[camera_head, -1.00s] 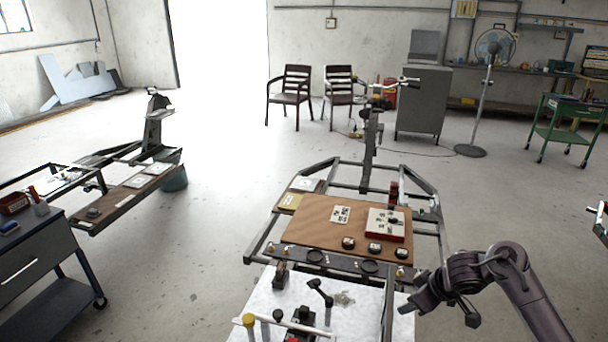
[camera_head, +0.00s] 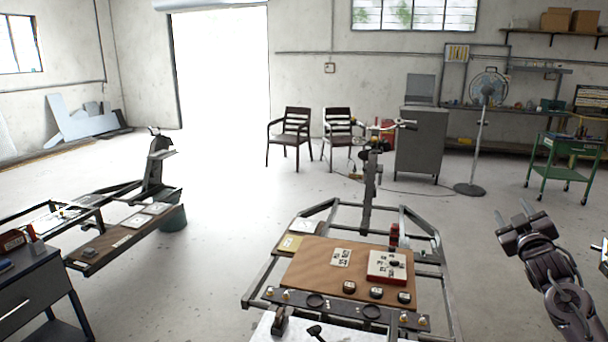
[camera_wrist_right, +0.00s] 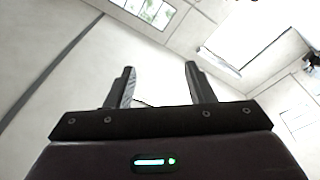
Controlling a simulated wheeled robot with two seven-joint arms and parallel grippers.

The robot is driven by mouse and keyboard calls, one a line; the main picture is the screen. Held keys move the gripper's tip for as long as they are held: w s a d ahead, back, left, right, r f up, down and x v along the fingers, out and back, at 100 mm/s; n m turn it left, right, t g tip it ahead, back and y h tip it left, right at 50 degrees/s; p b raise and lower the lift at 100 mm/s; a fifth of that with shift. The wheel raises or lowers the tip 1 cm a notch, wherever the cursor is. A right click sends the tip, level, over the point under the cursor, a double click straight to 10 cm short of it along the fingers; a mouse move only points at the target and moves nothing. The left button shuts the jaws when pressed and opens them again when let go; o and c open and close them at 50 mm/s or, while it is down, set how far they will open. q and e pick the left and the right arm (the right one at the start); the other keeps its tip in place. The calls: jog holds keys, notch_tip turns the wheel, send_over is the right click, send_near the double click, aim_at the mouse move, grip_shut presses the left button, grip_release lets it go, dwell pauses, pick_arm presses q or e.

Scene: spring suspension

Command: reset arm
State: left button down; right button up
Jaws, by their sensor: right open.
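My right gripper (camera_head: 516,214) is raised at the right side of the head view, its fingers pointing up and away. In the right wrist view my right gripper (camera_wrist_right: 160,85) shows two fingers spread apart with nothing between them, against the walls and windows of the room. It is apart from the metal frame bench (camera_head: 437,262) to its left. My left gripper is not in view.
A brown board (camera_head: 310,262) on the frame bench holds a red-edged box (camera_head: 388,267) and several small dark round parts. A white table (camera_head: 262,329) is at the bottom. A green cart (camera_head: 560,168) and a fan (camera_head: 488,92) stand behind. Open floor lies left of the bench.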

notch_tip(320, 180, down, 17)
jog(key=a+g, duration=0.2)
jog(key=g, duration=0.1)
jog(key=s+a+f+g+y, duration=0.1)
jog(key=s+a+f+g, duration=0.1)
jog(key=s+f, duration=0.65)
jog(key=s+a+f+m+g, duration=0.1)
jog(key=s+a+f+g, duration=0.15)
jog(key=f, duration=1.15)
jog(key=s+a+f+g+y, duration=0.15)
jog(key=s+f, duration=0.45)
jog(key=f, duration=0.6)
jog(key=s+a+f+g, duration=0.3)
jog(key=s+a+f, duration=0.3)
jog(key=s, duration=0.9)
jog(key=s+a+f+m+g+y, duration=0.1)
jog(key=s+a+f+g, duration=0.2)
jog(key=s+a+f, duration=0.3)
jog(key=s+a+f+g+y, duration=0.1)
jog(key=s+a+f+g, duration=0.2)
jog(key=s+f, duration=0.9)
jog(key=s+a, duration=0.3)
jog(key=s, duration=1)
jog(key=shift+a+f, duration=0.2)
jog(key=shift+a, duration=0.1)
jog(key=shift+w, duration=0.1)
